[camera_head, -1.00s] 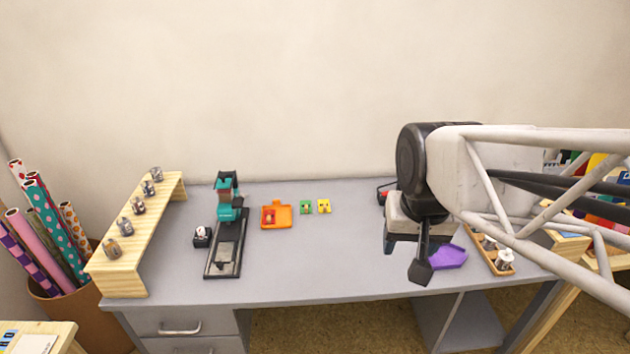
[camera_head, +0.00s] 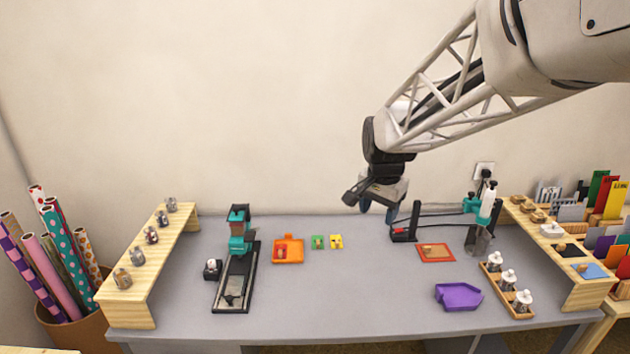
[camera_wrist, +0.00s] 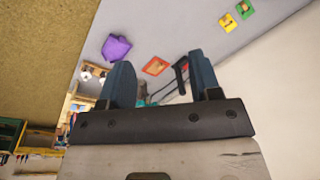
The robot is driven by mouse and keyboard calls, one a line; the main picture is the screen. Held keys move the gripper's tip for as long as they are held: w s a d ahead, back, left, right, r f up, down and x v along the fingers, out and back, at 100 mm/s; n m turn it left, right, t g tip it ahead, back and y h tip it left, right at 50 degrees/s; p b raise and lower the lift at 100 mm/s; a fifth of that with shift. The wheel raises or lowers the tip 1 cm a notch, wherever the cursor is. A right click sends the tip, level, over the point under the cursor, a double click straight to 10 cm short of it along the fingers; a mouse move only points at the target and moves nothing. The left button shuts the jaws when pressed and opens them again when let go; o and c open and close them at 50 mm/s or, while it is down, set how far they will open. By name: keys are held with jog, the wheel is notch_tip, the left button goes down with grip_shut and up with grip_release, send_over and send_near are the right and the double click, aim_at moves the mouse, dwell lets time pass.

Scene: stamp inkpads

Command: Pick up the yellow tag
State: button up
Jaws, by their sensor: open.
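The yellow tag (camera_head: 336,241) lies flat on the grey table, just right of the green tag (camera_head: 318,242). It also shows at the upper right of the wrist view (camera_wrist: 227,22), with the green tag (camera_wrist: 244,10) beside it. My gripper (camera_head: 371,205) is open and empty, raised above the back of the table, to the right of the yellow tag in the head view. Its two blue fingers (camera_wrist: 164,82) are wide apart in the wrist view, with nothing between them held.
An orange tray (camera_head: 288,251) lies left of the tags, beside a teal press (camera_head: 240,245). A black stand (camera_head: 405,232), an orange-red pad (camera_head: 436,253) and a purple tray (camera_head: 459,296) are to the right. The middle front of the table (camera_head: 350,300) is clear.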

jog(key=w+a+f+m, duration=0.1)
jog(key=w+f+m, duration=0.1)
jog(key=w+f, duration=0.5)
jog(key=w+a+f+m, duration=0.2)
jog(key=w+f+m, duration=0.1)
jog(key=w, duration=0.8)
jog(key=m+g, duration=0.1)
jog(key=m, duration=0.4)
send_near(335, 241)
jog(key=shift+s+d+f, duration=0.15)
jog(key=shift+s+f, duration=0.2)
jog(key=shift+s, duration=0.25)
jog(key=shift+w+f, duration=0.25)
jog(key=shift+f, duration=0.1)
jog(key=shift+f, duration=1.3)
jog(key=shift+f, duration=2.6)
